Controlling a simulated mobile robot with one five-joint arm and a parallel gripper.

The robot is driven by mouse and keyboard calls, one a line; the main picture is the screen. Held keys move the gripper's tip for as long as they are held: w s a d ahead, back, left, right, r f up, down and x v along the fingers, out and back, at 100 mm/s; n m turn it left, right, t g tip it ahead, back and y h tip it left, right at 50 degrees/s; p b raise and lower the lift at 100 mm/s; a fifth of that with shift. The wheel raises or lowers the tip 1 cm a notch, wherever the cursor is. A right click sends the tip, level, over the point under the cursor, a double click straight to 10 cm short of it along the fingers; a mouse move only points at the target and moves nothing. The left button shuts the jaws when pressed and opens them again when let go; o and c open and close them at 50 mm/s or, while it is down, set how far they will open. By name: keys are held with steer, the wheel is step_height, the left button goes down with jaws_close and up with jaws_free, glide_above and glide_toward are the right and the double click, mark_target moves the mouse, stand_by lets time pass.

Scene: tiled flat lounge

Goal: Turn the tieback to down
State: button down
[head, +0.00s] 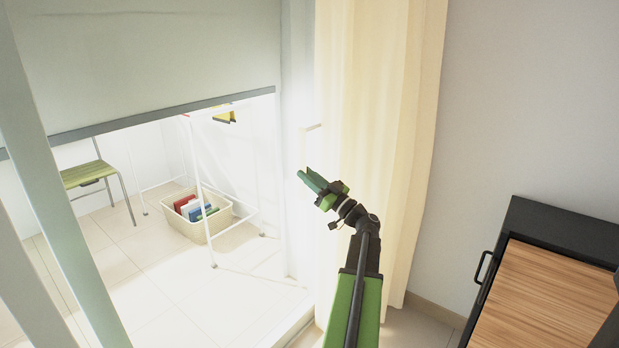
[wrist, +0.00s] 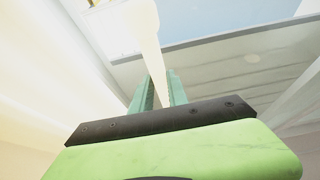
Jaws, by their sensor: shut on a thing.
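The tieback (wrist: 147,35) is a pale cream bar. In the wrist view it runs from the top edge down between the two teal fingers of my gripper (wrist: 162,88). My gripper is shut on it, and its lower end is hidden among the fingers. In the head view a thin pale bracket shape, seemingly the tieback (head: 312,128), stands out from the left edge of the cream curtain (head: 378,130). My gripper (head: 305,175) is just below it, in front of the curtain's left side. Bright light washes out the tieback's outline, so its exact angle is hard to tell.
A window opening with a half-lowered grey blind (head: 140,60) lies to the left. Beyond it are a white rack (head: 200,180), a crate of books (head: 190,232) and a green stool (head: 88,173). A black-framed wooden cabinet (head: 545,290) stands at the lower right.

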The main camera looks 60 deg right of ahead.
steer(key=c, duration=1.4)
jaws_free()
steer(key=shift+w+a, duration=0.2)
steer(key=shift+o, duration=0.6)
steer(key=shift+s+d, duration=0.15)
steer(key=shift+f, duration=0.1)
steer(key=b+v, duration=0.7)
steer(key=v, duration=1)
steer(key=shift+s, duration=0.2)
